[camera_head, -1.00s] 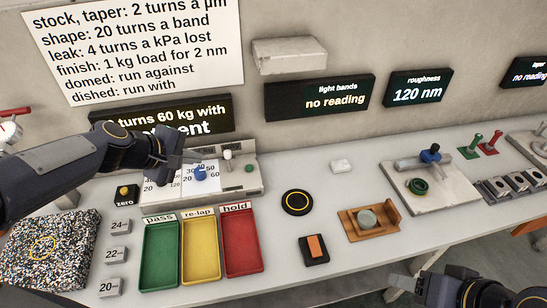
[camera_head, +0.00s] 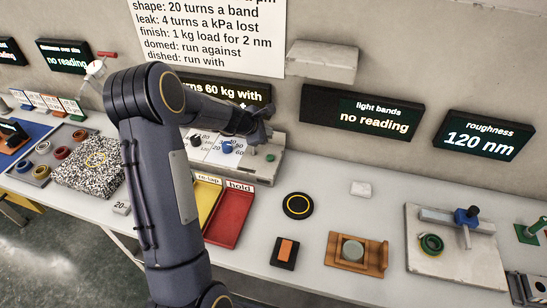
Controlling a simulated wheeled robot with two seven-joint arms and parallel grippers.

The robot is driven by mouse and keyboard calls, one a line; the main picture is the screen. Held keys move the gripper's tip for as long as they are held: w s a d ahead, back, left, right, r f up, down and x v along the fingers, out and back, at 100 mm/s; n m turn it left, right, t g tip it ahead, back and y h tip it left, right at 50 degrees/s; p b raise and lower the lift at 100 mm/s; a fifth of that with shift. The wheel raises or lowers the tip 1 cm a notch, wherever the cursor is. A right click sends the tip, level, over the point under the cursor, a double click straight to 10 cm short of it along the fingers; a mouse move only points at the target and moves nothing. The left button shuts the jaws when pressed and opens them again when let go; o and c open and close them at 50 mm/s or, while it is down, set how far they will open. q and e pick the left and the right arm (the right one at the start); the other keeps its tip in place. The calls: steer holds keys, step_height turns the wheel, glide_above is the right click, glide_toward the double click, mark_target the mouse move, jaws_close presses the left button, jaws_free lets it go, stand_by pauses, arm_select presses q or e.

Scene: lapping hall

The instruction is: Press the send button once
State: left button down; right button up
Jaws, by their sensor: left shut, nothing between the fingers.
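No label reading "send" is legible. A small green button (camera_head: 270,157) sits at the right end of the grey console (camera_head: 262,172), beside a blue knob (camera_head: 228,147) and a dark knob (camera_head: 196,141). My left gripper (camera_head: 266,124) is shut and empty above the back right of the console. It looks apart from the green button, though its height is hard to judge. My right gripper is out of view.
An orange rocker on a black base (camera_head: 286,263) and a black disc with a yellow ring (camera_head: 298,216) lie on the bench. A red tray (camera_head: 230,218), wooden holder (camera_head: 374,255) and grey plate with a clamp (camera_head: 450,266) stand nearby. A light-band display (camera_head: 362,118) hangs behind.

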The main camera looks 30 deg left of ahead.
mark_target(268, 158)
arm_select(q)
steer(key=shift+d, duration=0.1)
step_height(268, 158, down, 9)
steer(key=b, duration=0.8)
steer(key=shift+r, duration=0.1)
stand_by(1.7)
steer(key=shift+f+b, duration=0.4)
steer(key=shift+b, duration=0.15)
steer(key=shift+f+b, duration=0.55)
stand_by(0.4)
steer(key=shift+r, duration=0.1)
steer(key=shift+r+p, duration=0.85)
